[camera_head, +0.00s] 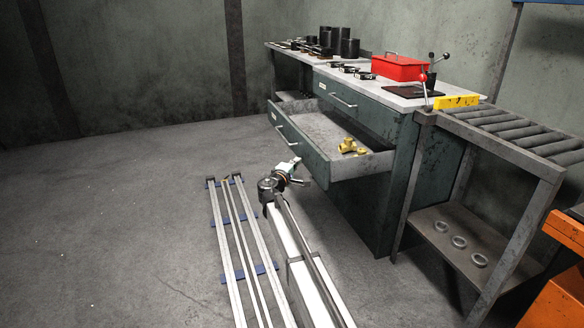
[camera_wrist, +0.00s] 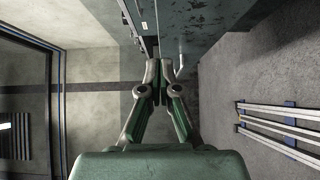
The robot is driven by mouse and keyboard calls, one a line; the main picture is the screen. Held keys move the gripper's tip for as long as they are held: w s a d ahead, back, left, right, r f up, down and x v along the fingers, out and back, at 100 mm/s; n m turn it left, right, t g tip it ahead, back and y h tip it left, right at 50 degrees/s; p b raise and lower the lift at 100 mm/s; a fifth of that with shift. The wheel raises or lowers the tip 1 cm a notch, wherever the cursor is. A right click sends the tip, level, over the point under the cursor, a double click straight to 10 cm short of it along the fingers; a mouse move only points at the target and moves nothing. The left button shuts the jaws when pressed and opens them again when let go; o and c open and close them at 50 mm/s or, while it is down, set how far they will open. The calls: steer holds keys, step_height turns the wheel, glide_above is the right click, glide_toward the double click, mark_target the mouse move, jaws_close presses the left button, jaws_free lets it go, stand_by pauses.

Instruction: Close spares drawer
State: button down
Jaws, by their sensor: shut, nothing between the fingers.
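The spares drawer (camera_head: 308,158) is the lower drawer of the teal workbench cabinet in the head view. It stands pulled well out, with yellow brass-coloured fittings (camera_head: 351,147) inside. Its bar handle (camera_head: 287,136) is on the front panel. In the head view my arm's end is just in front of the drawer front, and the fingers are too small to make out. In the wrist view my gripper (camera_wrist: 158,64) is shut and empty, with its fingertips close to the teal drawer front (camera_wrist: 198,28) and its handle (camera_wrist: 179,66). I cannot tell whether they touch.
An upper drawer (camera_head: 345,92) is shut above it. The worktop holds a red toolbox (camera_head: 399,67) and black cylinders (camera_head: 345,47). A roller conveyor (camera_head: 510,130) stands at right. Floor rails (camera_head: 228,235) lie at left.

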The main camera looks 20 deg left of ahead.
steer(key=b, duration=0.1)
glide_toward(315, 151)
steer(key=w+a, duration=0.3)
steer(key=shift+w+d+f+b, duration=0.1)
steer(key=shift+w+d+b, duration=0.5)
steer(key=shift+w+d, duration=1)
steer(key=shift+d, duration=0.05)
